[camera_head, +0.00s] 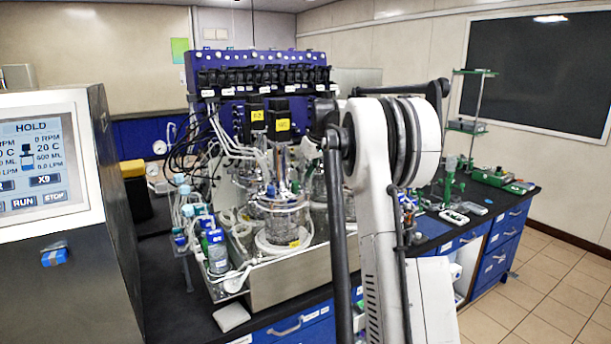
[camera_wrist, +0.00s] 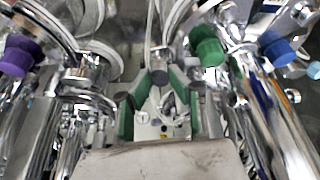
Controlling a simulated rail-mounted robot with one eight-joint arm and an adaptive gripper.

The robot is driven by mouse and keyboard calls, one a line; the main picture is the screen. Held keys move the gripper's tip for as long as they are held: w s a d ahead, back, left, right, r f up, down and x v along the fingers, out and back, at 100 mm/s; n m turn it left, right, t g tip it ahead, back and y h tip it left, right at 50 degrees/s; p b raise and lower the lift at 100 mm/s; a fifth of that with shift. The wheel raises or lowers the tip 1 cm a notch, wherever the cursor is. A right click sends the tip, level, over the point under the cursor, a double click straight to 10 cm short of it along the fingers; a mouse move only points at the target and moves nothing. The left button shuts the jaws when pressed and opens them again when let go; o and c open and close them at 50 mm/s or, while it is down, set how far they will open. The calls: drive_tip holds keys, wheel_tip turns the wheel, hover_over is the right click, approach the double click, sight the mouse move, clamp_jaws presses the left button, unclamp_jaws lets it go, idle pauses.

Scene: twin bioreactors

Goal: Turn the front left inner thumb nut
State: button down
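In the wrist view my gripper (camera_wrist: 160,98) reaches in from the bottom edge with its two green-and-dark fingers apart. A gap shows between them, and I see nothing clamped there. A small grey round knob (camera_wrist: 158,77), possibly a thumb nut, sits on shiny metal near the fingertips; I cannot tell whether they touch it. Which nut is the front left inner one is not clear. In the head view the front bioreactor vessel (camera_head: 284,215) stands on the bench; my own arm hides my gripper and part of the reactors.
A purple cap (camera_wrist: 17,60), a green cap (camera_wrist: 207,46) and a blue cap (camera_wrist: 277,49) stand close around on metal tubes. In the head view a control screen (camera_head: 42,158) is at left, and tubing and bottles (camera_head: 214,245) crowd the left of the vessel.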

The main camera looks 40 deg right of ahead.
drive_tip(key=shift+m, duration=0.4)
drive_tip(key=shift+a+m+g+h+b, duration=0.15)
drive_tip(key=shift+m+h+b, duration=0.3)
drive_tip(key=shift+m, duration=0.8)
drive_tip(key=shift+m+g+h+b, duration=0.2)
drive_tip(key=shift+m+h, duration=0.45)
drive_tip(key=shift+m, duration=0.6)
drive_tip(key=c, duration=1.6)
unclamp_jaws()
drive_tip(key=shift+c, duration=0.2)
drive_tip(key=shift+r, duration=0.15)
drive_tip(key=v, duration=0.7)
drive_tip(key=shift+s+a+r, duration=0.1)
drive_tip(key=shift+s, duration=0.05)
